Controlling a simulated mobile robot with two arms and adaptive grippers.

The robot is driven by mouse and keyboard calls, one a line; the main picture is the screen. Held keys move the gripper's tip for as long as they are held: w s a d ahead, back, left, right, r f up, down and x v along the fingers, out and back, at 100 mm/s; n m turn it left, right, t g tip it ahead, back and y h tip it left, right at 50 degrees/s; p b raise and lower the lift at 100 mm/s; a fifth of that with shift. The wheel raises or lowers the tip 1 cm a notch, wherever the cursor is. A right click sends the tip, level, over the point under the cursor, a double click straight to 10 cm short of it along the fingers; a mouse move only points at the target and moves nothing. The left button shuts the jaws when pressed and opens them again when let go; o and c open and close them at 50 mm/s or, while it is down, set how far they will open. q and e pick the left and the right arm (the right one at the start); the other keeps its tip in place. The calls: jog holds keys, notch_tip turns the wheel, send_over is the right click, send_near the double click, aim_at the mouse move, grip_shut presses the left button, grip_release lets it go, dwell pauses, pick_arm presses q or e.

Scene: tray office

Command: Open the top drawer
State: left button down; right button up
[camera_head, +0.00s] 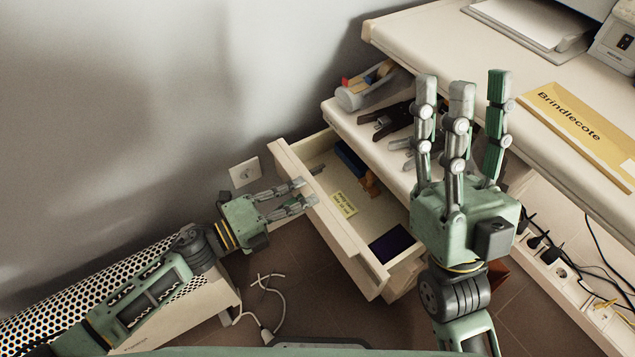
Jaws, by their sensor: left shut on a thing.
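The top drawer (325,221) stands pulled out from the white cabinet below the desk, and its inside shows. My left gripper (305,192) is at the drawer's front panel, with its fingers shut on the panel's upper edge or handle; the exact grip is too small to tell. My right gripper (460,85) is raised over the cabinet and desk edge with its fingers pointing up the picture, apart from one another and holding nothing. It hides part of the cabinet and the drawer's right side.
In the drawer lie a yellow note (344,204) and a dark purple item (391,245). A tape dispenser (358,93) and dark tools (385,121) lie on the cabinet top. The desk holds a yellow Brindlecote folder (580,125). A power strip (565,275) with cables is at the right.

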pick_arm(q)
jog(key=p+v, duration=0.1)
jog(key=v, duration=1.3)
jog(key=shift+s+a+p, duration=0.2)
jog(key=shift+a+p, duration=0.15)
pick_arm(e)
jog(key=w+a+f+g+h, duration=0.1)
jog(key=w+f+g+h, duration=0.1)
jog(key=w+f+g, duration=0.2)
jog(key=shift+w+f+g, duration=0.4)
jog(key=shift+w+f, duration=0.5)
jog(key=shift+w, duration=0.7)
pick_arm(q)
jog(key=c, duration=1.9)
grip_release()
jog(key=v, duration=1.2)
jog(key=shift+s, duration=0.1)
